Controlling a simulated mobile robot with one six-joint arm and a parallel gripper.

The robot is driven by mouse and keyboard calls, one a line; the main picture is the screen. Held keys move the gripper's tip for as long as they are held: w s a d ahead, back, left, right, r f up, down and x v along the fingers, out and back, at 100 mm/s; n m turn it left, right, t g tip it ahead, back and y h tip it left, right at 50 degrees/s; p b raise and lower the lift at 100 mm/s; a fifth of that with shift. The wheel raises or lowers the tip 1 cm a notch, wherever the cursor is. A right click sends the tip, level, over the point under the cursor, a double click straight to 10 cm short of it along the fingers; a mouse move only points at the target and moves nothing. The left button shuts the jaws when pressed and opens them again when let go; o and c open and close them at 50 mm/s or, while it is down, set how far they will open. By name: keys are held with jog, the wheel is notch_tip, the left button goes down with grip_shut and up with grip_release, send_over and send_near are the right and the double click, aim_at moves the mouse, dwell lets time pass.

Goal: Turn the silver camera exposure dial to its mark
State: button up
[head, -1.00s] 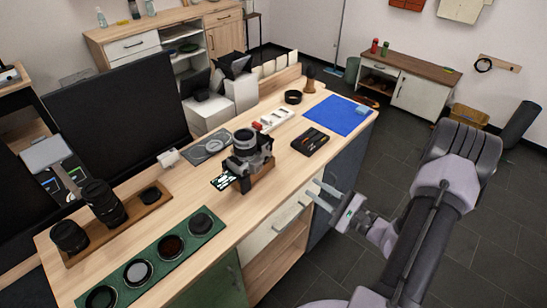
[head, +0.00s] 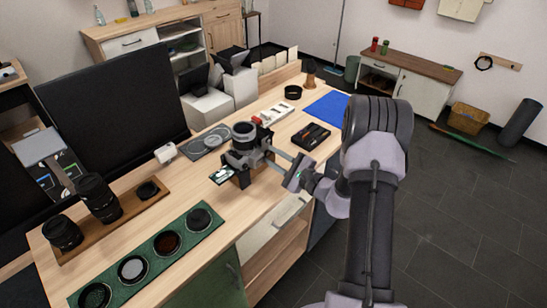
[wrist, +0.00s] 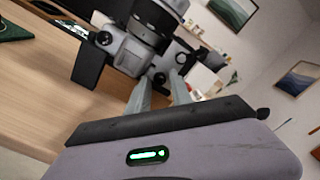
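The silver and black camera (head: 246,150) stands on a small wooden stand on the workbench, its lens pointing up. In the wrist view the camera body (wrist: 133,52) fills the upper middle. My gripper (head: 272,157) reaches the camera's right side. Its fingers (wrist: 161,80) are apart, with the near knob between their tips; contact is not clear.
A black tray (head: 310,137) and a blue mat (head: 327,106) lie right of the camera. A grey mat (head: 206,143) lies behind it. A green filter tray (head: 150,262) and lenses on a wooden board (head: 128,213) stand to the left. The bench's front edge is close below my gripper.

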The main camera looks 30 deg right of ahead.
grip_shut()
jog(key=m+p, duration=0.1)
jog(key=m, duration=0.3)
jog(key=shift+r+p, duration=0.1)
jog(key=shift+p, duration=0.3)
jog(key=m+p, duration=0.1)
jog(key=m, duration=0.2)
jog(key=shift+m+p, duration=0.3)
jog(key=shift+m, duration=0.1)
jog(key=m+p, duration=0.1)
jog(key=m, duration=0.2)
jog(key=shift+m+p, duration=0.3)
jog(key=shift+p, duration=0.05)
jog(key=shift+m+p, duration=0.95)
jog(key=shift+m, duration=1.25)
